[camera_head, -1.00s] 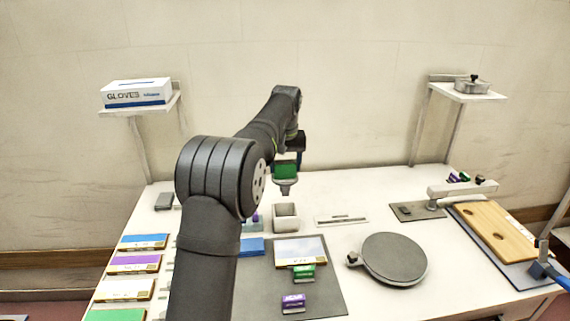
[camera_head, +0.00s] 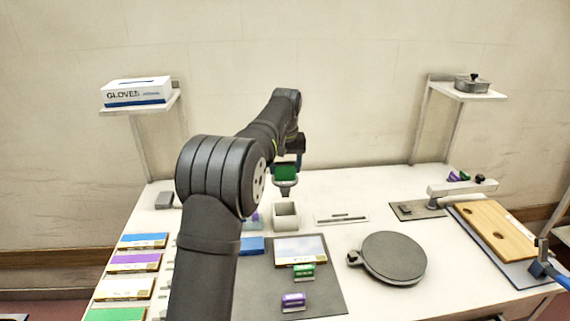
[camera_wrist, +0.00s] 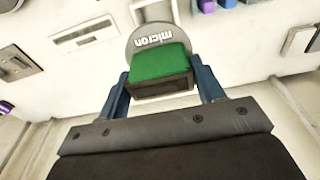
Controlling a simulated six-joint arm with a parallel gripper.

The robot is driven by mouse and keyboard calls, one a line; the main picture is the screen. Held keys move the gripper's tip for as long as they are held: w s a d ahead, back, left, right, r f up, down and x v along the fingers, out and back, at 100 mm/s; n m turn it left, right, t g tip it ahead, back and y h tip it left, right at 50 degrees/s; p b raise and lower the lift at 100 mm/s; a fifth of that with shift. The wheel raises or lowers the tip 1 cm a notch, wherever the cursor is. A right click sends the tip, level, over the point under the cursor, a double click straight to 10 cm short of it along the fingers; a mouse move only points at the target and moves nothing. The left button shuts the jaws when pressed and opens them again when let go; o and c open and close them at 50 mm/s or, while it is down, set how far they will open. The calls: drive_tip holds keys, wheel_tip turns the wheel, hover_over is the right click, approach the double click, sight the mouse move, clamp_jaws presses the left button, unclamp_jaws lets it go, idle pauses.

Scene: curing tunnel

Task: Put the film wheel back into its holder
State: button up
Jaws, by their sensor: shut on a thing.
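The film wheel (camera_wrist: 142,39) is a grey disc marked "micron", with a green block-shaped grip. My gripper (camera_wrist: 161,74) is shut on the green grip, with one blue finger on each side. In the head view the film wheel (camera_head: 286,174) hangs disc down above the bench. A small pale open-topped box (camera_head: 286,216), which looks like the holder, stands below it. A gap shows between the disc and the box in the head view. In the wrist view the box (camera_wrist: 155,9) is partly hidden behind the disc.
A flat slotted plate (camera_head: 342,219) lies right of the box. A round grey plate (camera_head: 393,257) is at front right. A dark mat (camera_head: 325,302) holds a panel (camera_head: 300,250) and small green (camera_head: 304,271) and purple (camera_head: 293,301) blocks. Coloured boxes line the left edge.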

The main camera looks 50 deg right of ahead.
sight(285, 176)
drive_tip(key=shift+f, duration=5.4)
drive_tip(key=o, duration=1.5)
drive_tip(key=shift+f, duration=0.1)
drive_tip(key=shift+c, duration=0.2)
drive_tip(key=shift+r, duration=3.55)
drive_tip(key=shift+f, duration=3.5)
